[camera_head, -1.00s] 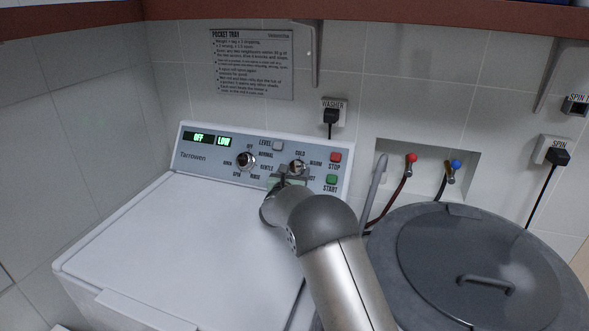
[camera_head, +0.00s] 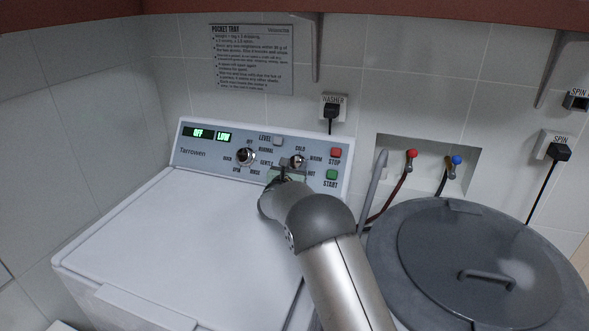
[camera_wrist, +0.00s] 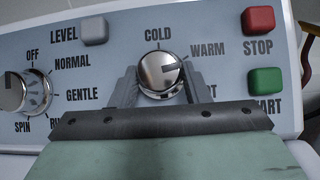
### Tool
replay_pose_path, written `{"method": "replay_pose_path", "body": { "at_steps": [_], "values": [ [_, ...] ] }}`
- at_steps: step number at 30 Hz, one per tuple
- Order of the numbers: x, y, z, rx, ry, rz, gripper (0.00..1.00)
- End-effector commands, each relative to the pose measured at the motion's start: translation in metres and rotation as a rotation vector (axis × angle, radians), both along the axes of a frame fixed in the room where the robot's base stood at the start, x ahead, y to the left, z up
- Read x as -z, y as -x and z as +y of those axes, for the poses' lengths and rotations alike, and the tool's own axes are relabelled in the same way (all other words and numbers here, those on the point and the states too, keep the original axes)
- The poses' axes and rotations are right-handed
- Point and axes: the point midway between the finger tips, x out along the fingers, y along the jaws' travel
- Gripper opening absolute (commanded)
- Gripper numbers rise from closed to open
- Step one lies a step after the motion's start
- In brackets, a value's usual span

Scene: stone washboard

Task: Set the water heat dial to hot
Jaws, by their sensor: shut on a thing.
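The water heat dial (camera_head: 299,161) is a round chrome knob on the washer's control panel, with COLD above it, WARM to its upper right and HOT to its lower right. In the wrist view the dial (camera_wrist: 159,72) has a dark pointer mark aimed right and slightly up, toward WARM. My gripper (camera_wrist: 160,80) is shut on the dial, one finger on its left side and one on its right. The right finger hides part of the HOT label. In the head view my gripper (camera_head: 291,165) partly covers the dial's lower left.
A cycle knob (camera_head: 246,156) is left of the dial. The red STOP button (camera_head: 336,153) and green START button (camera_head: 331,175) are close on the right. A grey level button (camera_head: 278,141) is above left. A grey lidded tub (camera_head: 385,262) stands right of the washer.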

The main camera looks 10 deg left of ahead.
Motion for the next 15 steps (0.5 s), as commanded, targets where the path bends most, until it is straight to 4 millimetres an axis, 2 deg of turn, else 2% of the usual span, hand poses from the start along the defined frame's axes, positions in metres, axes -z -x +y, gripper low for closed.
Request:
{"method": "replay_pose_path", "body": {
  "at_steps": [4, 15],
  "values": [
    [0.0048, -0.0001, 0.0031, 0.052, -0.072, -0.018, 0.2],
    [0.0025, -0.0014, 0.0073, 0.239, -0.315, -0.07, 0.2]
  ]
}}
